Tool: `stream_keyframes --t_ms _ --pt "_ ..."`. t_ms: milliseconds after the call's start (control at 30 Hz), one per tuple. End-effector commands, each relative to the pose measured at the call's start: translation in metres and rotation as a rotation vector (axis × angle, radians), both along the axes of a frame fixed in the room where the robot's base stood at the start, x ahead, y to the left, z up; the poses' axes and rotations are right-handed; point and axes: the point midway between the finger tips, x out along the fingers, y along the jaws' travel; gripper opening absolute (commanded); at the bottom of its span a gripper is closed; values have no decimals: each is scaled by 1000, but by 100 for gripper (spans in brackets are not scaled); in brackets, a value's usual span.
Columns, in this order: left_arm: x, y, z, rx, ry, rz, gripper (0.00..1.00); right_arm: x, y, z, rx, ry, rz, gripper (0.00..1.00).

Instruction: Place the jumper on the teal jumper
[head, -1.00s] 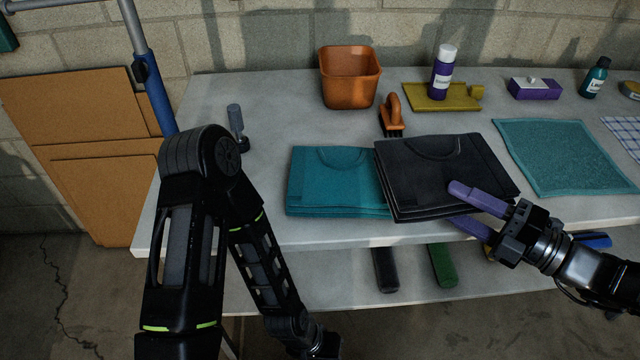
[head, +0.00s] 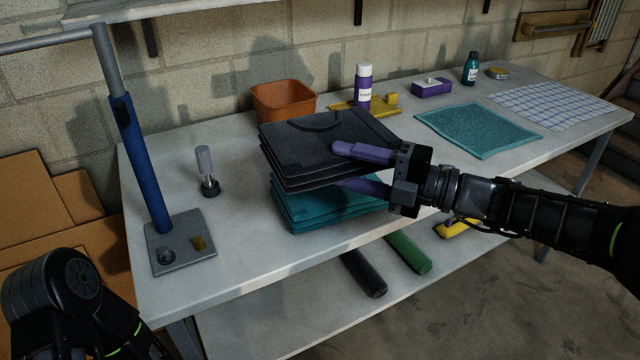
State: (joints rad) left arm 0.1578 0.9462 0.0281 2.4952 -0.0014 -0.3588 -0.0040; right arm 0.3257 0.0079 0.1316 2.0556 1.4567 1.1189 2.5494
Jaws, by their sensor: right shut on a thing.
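The black folded jumper (head: 300,140) is held by my right gripper (head: 362,168), one finger on top of its right part and the other below it. The teal folded jumper (head: 322,216) lies on the table near the front edge. The black jumper is over the teal one and hides most of its top. I cannot tell whether the two touch. My left arm shows at the lower left, but its gripper is out of view.
A grey brush-like tool (head: 206,170) and a stand's base plate (head: 181,243) are left. A lower shelf (head: 290,318) holds dark and green rolls.

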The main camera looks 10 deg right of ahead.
Motion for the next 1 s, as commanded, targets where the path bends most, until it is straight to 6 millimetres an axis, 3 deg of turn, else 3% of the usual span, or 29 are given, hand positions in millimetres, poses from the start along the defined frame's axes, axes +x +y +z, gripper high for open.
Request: stream_keyframes --t_ms 167,467,833,1000 --pt "0 0 -2 0 0 1 0 0 1 -4 0 -1 2 0" --pt "0 0 -14 1 1 1 0 0 1 -48 1 -1 3 0" --pt "0 0 -14 1 1 1 0 0 1 -51 1 -3 3 0" --pt "0 0 -22 1 1 1 0 0 1 -74 2 1 3 0"
